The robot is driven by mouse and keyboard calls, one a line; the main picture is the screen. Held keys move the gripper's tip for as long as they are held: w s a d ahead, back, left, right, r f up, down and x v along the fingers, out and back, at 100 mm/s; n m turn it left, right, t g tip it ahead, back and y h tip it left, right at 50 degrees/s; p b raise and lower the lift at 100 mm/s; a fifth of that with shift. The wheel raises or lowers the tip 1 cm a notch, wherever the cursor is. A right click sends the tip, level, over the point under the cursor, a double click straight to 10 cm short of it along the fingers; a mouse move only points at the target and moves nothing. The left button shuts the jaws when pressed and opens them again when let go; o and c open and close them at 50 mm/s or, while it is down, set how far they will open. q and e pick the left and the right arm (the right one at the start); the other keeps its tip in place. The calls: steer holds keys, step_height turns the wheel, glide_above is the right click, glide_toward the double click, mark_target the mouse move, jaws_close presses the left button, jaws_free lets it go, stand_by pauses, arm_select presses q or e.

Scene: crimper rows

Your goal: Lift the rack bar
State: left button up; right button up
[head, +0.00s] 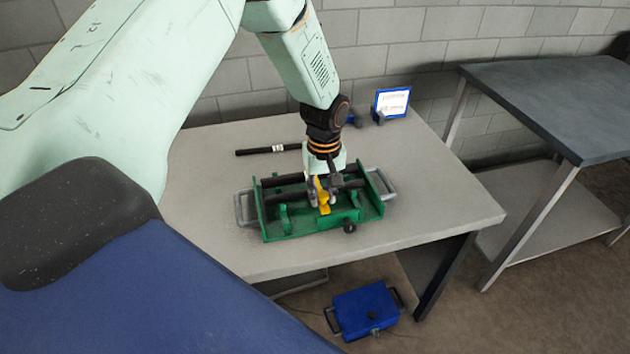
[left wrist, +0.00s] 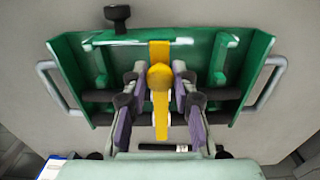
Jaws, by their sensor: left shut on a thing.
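A green rack (head: 263,212) with a grey handle at each end sits on the pale table. Two dark bars (head: 285,195) run across it, and they also show in the left wrist view (left wrist: 100,96). A yellow piece (head: 324,208) stands at the rack's middle. My left gripper (head: 322,198) points down over the rack. In the left wrist view its purple-padded fingers (left wrist: 160,72) flank the yellow piece (left wrist: 161,105), shut on it. The fingers partly hide the bars' middle. I cannot tell whether the yellow piece is fixed to a bar. My right gripper is out of view.
A loose black rod (head: 256,151) with a white label lies behind the rack. A small blue-framed screen (head: 391,101) stands at the table's back. A blue case (head: 366,307) lies on the floor below. A grey bench (head: 560,110) stands at the right. The table's right part is clear.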

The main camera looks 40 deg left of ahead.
arm_select(q)
steer(key=shift+r, duration=0.1)
steer(key=shift+w+a+r+p, duration=0.15)
steer(key=shift+r+p, duration=0.3)
steer(key=shift+r, duration=0.05)
steer(key=shift+w+a+r+p, duration=0.15)
steer(key=shift+r+p, duration=0.25)
steer(key=shift+r, duration=0.1)
step_height(320, 180, up, 6)
steer(key=w+a+p, duration=0.2)
steer(key=p, duration=0.2)
steer(key=shift+a+p, duration=0.2)
steer(key=shift+p, duration=0.2)
steer(key=w+a+r+p, duration=0.1)
steer(key=w+a+r, duration=0.4)
steer(key=a, duration=0.1)
steer(key=shift+w, duration=0.15)
stand_by(0.7)
